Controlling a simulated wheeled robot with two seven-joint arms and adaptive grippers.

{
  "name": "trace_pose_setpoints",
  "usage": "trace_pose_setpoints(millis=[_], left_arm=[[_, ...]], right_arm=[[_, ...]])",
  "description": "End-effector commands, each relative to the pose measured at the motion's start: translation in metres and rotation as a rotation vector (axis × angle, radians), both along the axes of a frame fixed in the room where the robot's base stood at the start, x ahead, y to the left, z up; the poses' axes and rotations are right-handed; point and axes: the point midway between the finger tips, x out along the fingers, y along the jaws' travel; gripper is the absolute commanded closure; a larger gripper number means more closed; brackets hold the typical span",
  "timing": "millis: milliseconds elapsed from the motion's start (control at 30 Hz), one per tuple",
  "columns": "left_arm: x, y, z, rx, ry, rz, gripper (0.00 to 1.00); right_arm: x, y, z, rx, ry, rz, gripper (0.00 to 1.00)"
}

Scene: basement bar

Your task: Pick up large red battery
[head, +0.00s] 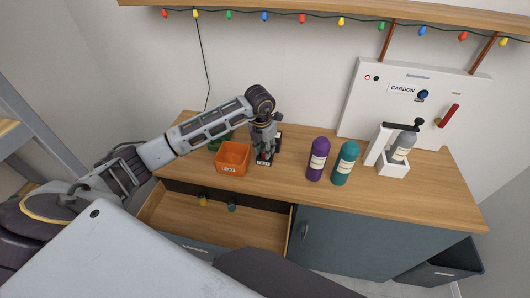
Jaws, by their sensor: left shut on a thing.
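My left gripper (265,147) points down over the wooden counter, just right of the orange bin. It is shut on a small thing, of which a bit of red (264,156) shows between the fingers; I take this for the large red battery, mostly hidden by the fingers. A dark holder (276,146) with a white label at its front stands right at the gripper. I cannot tell whether the battery is still seated in the holder. My right gripper is not in view.
The orange bin (232,158) stands left of the gripper, with a green thing (214,145) behind it. Purple (317,160) and teal (345,163) bottles stand to the right. A carbonator (393,167) with a grey bottle is farther right. The drawer (170,212) below is open.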

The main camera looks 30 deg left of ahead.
Motion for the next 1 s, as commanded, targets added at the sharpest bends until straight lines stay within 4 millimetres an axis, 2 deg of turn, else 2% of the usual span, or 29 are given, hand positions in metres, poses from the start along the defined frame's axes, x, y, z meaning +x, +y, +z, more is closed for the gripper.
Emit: trace_pose_setpoints(millis=[267, 800, 1000], left_arm=[[0.001, 0.0, 0.011, 0.0, -0.002, -0.001, 1.0], [0.001, 0.0, 0.079, 0.0, -0.003, -0.001, 1.0], [0.001, 0.0, 0.095, 0.0, -0.001, 0.0, 1.0]], right_arm=[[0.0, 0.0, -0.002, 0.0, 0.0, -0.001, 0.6], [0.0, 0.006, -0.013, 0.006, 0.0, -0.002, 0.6], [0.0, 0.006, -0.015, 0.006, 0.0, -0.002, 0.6]])
